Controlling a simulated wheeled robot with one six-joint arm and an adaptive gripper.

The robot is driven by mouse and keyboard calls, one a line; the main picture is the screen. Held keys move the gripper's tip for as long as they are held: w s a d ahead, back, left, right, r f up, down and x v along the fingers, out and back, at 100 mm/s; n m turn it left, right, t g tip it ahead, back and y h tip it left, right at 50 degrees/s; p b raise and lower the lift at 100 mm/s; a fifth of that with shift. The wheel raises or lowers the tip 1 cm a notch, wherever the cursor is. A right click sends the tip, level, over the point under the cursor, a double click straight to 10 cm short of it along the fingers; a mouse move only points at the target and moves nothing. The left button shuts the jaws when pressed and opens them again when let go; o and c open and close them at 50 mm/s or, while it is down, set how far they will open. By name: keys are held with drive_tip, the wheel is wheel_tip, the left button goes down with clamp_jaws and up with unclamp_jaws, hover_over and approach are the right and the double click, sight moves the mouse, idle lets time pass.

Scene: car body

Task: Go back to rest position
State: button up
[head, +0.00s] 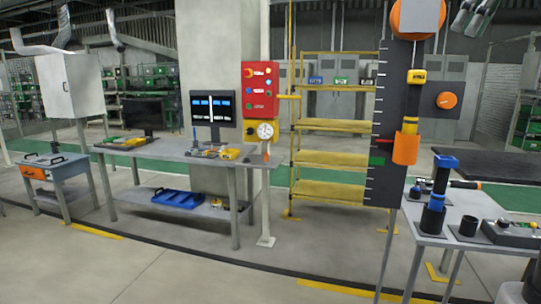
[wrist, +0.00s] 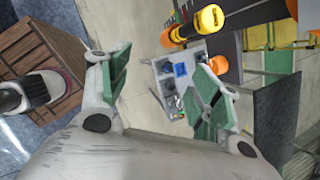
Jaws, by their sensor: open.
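My gripper (wrist: 163,70) shows in the wrist view with its two green-padded fingers spread wide apart. Nothing is held between them. Beyond the gap, the small table with tools (wrist: 180,75) and a yellow and black cylindrical part (wrist: 195,25) are seen at a distance, apart from the fingers. In the head view, what looks like my gripper (head: 475,18) hangs at the top right edge, high above the right table (head: 440,232). Most of my arm is out of the head view.
A dark scaled panel with an orange and yellow device (head: 405,148) stands by the right table. A long workbench (head: 175,152) stands left of centre, with a yellow shelf rack (head: 335,157) behind. In the wrist view, a wooden crate (wrist: 65,55) is at left. Open floor lies in front.

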wheel_tip(320, 180, down, 17)
drive_tip(key=d+n+h, duration=0.1)
drive_tip(key=n+h, duration=0.1)
drive_tip(key=n, duration=1.4)
drive_tip(key=s+a+f+n, duration=0.4)
drive_tip(key=s+f+n, duration=0.1)
drive_tip(key=s+f, duration=0.4)
drive_tip(key=s+a+f+n, duration=0.4)
drive_tip(key=s+f+n, duration=0.2)
drive_tip(key=s+f, duration=0.4)
drive_tip(key=shift+s+a+f, duration=0.3)
drive_tip(key=shift+s+a, duration=0.1)
drive_tip(key=shift+s, duration=0.45)
